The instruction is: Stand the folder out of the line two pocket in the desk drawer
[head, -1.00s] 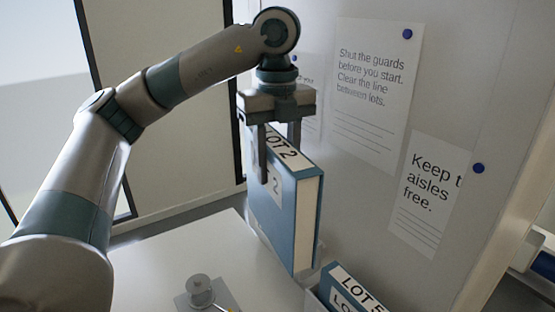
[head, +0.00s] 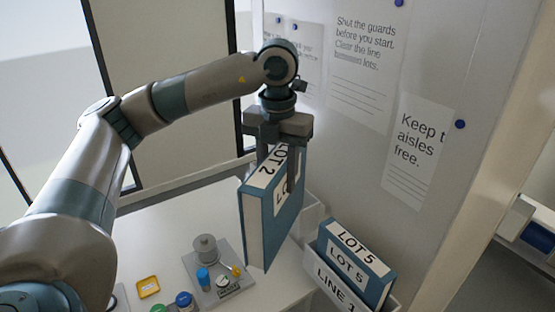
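A blue folder marked LOT 2 (head: 272,215) hangs upright in my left gripper (head: 277,172), whose fingers are closed on its top edge. The folder is above the right part of the desk top, in front of a pale pocket (head: 312,213) that it partly hides. I cannot read a label on that pocket. Nearer, a pocket labelled LINE 1 (head: 335,290) holds a blue LOT 5 folder (head: 352,262). The desk drawer cannot be made out. My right gripper is not in view.
On the white desk (head: 150,240) stands a grey tray (head: 217,272) with a metal weight and small items. A yellow dish (head: 148,287) and small capped jars (head: 184,300) lie nearer. A wall with pinned notices (head: 362,60) rises behind the pockets.

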